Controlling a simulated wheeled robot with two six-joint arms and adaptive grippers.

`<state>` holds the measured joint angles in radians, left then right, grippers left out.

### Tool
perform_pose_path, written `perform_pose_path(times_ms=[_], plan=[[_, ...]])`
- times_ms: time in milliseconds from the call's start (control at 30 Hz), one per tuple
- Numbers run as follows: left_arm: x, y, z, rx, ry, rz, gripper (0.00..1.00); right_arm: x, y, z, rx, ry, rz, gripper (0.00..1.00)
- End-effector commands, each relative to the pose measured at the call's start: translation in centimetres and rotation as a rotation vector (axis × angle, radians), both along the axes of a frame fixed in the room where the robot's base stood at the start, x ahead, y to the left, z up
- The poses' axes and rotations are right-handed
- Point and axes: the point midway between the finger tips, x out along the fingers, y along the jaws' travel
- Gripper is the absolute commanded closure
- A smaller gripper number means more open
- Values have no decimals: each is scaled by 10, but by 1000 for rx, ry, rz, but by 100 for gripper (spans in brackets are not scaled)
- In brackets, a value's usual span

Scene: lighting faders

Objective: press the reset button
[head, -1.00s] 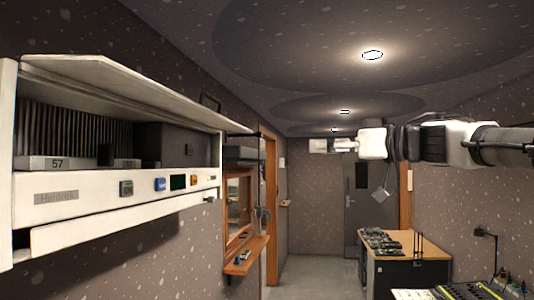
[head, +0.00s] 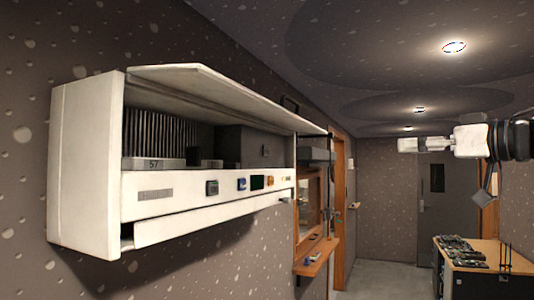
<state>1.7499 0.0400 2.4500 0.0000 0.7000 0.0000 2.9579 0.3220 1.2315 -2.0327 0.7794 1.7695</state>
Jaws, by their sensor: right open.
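A white wall cabinet (head: 85,165) with its lid raised hangs on the left wall. Its front strip carries a dark grey square button (head: 211,187), a blue button (head: 241,184), a small dark green display (head: 257,182) and an orange button (head: 270,181). I cannot read which of these is the reset button. My right gripper (head: 408,145) is open and empty, raised at the right, pointing left. It is well to the right of the cabinet in the picture, apart from it. My left gripper is not in view.
A wooden-framed window (head: 310,205) with a small shelf (head: 315,257) is on the wall beyond the cabinet. A wood-topped desk (head: 490,258) with equipment stands at the lower right. A grey door (head: 433,205) is at the far end. Floor before the door is clear.

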Motion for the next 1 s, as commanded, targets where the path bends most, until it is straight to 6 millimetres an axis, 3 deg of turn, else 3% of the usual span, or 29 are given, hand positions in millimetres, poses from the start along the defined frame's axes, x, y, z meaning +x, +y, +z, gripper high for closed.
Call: perform_pose_path(times_ms=[33, 100, 1000], plan=[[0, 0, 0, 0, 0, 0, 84, 0, 0, 0, 0, 0, 0, 59], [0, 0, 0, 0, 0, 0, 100, 0, 0, 0, 0, 0, 0, 59], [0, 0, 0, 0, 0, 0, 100, 0, 0, 0, 0, 0, 0, 59]])
